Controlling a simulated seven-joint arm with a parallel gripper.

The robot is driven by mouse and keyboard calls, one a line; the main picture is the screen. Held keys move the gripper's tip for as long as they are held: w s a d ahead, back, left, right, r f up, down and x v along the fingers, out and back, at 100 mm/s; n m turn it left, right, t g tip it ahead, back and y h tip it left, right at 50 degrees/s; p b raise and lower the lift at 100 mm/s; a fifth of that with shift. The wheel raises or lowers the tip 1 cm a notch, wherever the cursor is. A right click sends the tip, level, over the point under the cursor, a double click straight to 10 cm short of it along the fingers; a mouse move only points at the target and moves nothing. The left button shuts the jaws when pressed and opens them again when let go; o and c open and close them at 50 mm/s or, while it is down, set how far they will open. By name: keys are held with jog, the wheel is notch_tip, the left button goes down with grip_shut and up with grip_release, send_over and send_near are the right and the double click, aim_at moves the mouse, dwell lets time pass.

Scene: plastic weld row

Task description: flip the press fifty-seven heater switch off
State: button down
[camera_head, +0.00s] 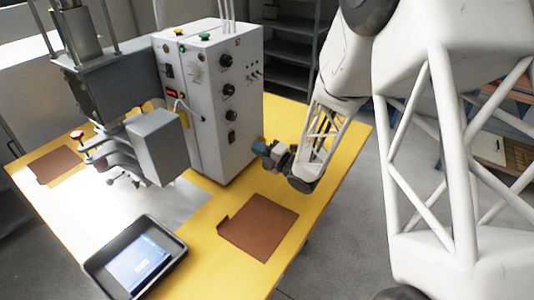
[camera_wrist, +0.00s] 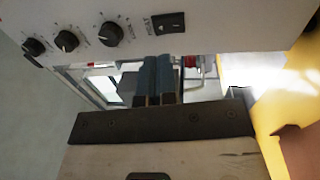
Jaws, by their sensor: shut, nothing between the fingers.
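The white control box (camera_head: 225,100) of the press stands on the yellow table. Its right face carries three black knobs in a column and a black rocker switch (camera_head: 232,138) below them. In the wrist view the rocker switch (camera_wrist: 170,24) is at the top, beside small lettering that seems to read HEAT. I cannot tell which side of it is pressed in. My gripper (camera_head: 258,147) is shut and empty, with blue-grey fingertips side by side. It is at about the switch's height, to its right and apart from the face. The fingertips (camera_wrist: 159,62) show below the switch in the wrist view.
The knobs (camera_wrist: 67,41) sit in a row left of the switch in the wrist view. A brown mat (camera_head: 259,227) and a black tray with a tablet (camera_head: 138,264) lie on the table. The grey press head (camera_head: 158,145) is left of the box. Shelves (camera_head: 292,45) stand behind.

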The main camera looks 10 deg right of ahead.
aim_at(234, 134)
jog(key=x, duration=0.7)
jog(key=shift+w+a, duration=0.2)
jog(key=shift+a, duration=0.05)
jog(key=shift+w+a+r, duration=0.4)
jog(key=shift+w, duration=0.05)
jog(key=shift+s, duration=0.1)
dwell(0.3)
jog(key=r+v, duration=0.3)
jog(key=v, duration=1.1)
jog(key=shift+s+d, duration=0.25)
jog(key=shift+d, duration=0.05)
jog(key=shift+h, duration=0.3)
